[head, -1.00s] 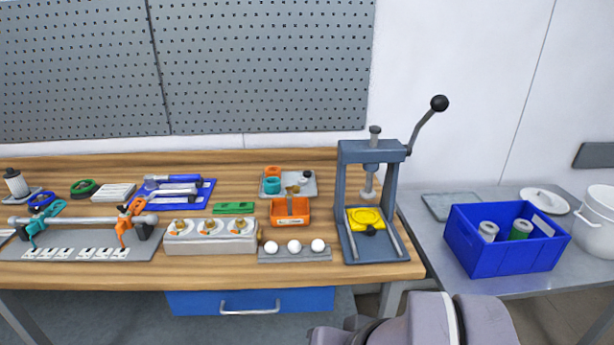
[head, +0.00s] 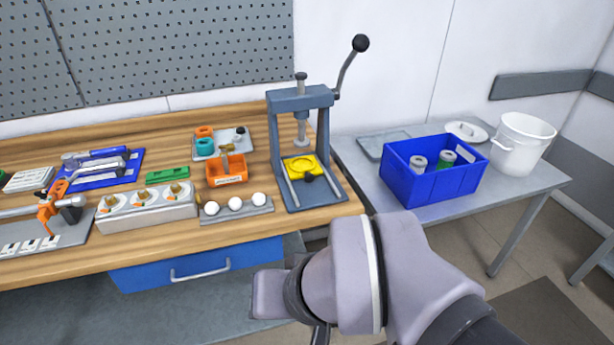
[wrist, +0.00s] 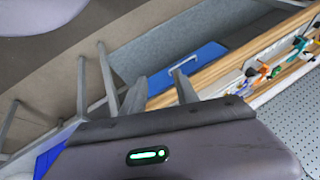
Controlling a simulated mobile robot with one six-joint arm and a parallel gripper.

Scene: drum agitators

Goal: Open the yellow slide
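The yellow slide (head: 300,165) sits low in the grey frame of the arbor press (head: 301,97), at the right end of the wooden bench. It has a round recess, and a dark knob (head: 309,179) is at its front. My gripper (wrist: 159,77) shows in the wrist view with its two fingers apart and nothing between them. It is away from the slide, in front of the bench. In the head view my arm covers the area in front of the press, and the fingers are mostly hidden. The slide is not visible in the wrist view.
The press lever (head: 347,78) rises to the right. White balls on a grey strip (head: 236,209) and an orange bin (head: 226,171) stand left of the press. A blue crate (head: 432,170) and white pot (head: 522,143) stand on the right table. A blue drawer (head: 197,264) is under the bench.

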